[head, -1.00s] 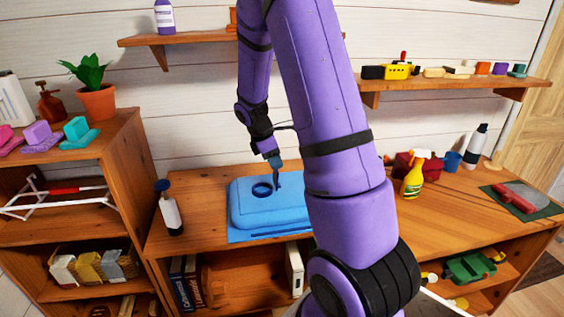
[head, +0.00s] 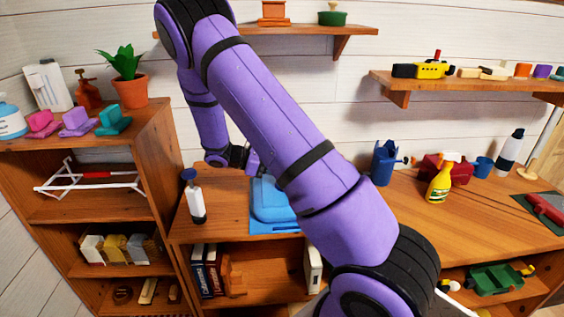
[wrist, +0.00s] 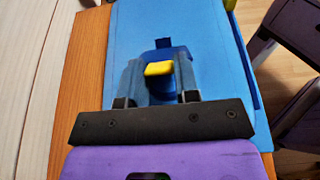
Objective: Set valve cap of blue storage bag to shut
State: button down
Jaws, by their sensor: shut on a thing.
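The blue storage bag (head: 272,206) lies on the wooden bench in the head view, partly hidden behind my arm. It fills much of the wrist view (wrist: 215,55) as a flat blue surface. In the wrist view my gripper (wrist: 158,72) is over the bag, its fingers closed around a small yellow piece (wrist: 158,68), which looks like part of the valve cap. A dark blue part (wrist: 163,43) shows just beyond the yellow piece. The valve opening cannot be made out. In the head view my arm hides the fingertips.
A dark-capped bottle (head: 195,197) stands left of the bag. A wall shelf (head: 300,30) hangs above.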

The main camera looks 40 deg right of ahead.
jog(key=shift+w+a+f+g+h, duration=0.25)
jog(key=shift+a+f+g+h, duration=0.15)
jog(key=shift+f+h, duration=0.25)
jog(key=shift+w+a+f, duration=0.15)
jog(key=shift+a+f, duration=0.05)
jog(key=shift+f, duration=0.35)
jog(key=shift+w+a+f, duration=0.1)
jog(key=shift+a+f, duration=0.1)
jog(key=shift+f, duration=0.3)
jog(key=shift+f+y, duration=0.1)
jog(key=shift+y, duration=0.15)
jog(key=c, duration=0.8)
grip_release()
jog(key=shift+c, duration=0.2)
jog(key=r, duration=0.4)
jog(key=shift+s+a, duration=0.1)
jog(key=shift+s, duration=0.15)
jog(key=s+a, duration=0.2)
jog(key=s, duration=0.5)
jog(key=s+a+r, duration=0.1)
jog(key=s+a, duration=0.2)
jog(key=s, duration=0.4)
jog(key=shift+s, duration=0.35)
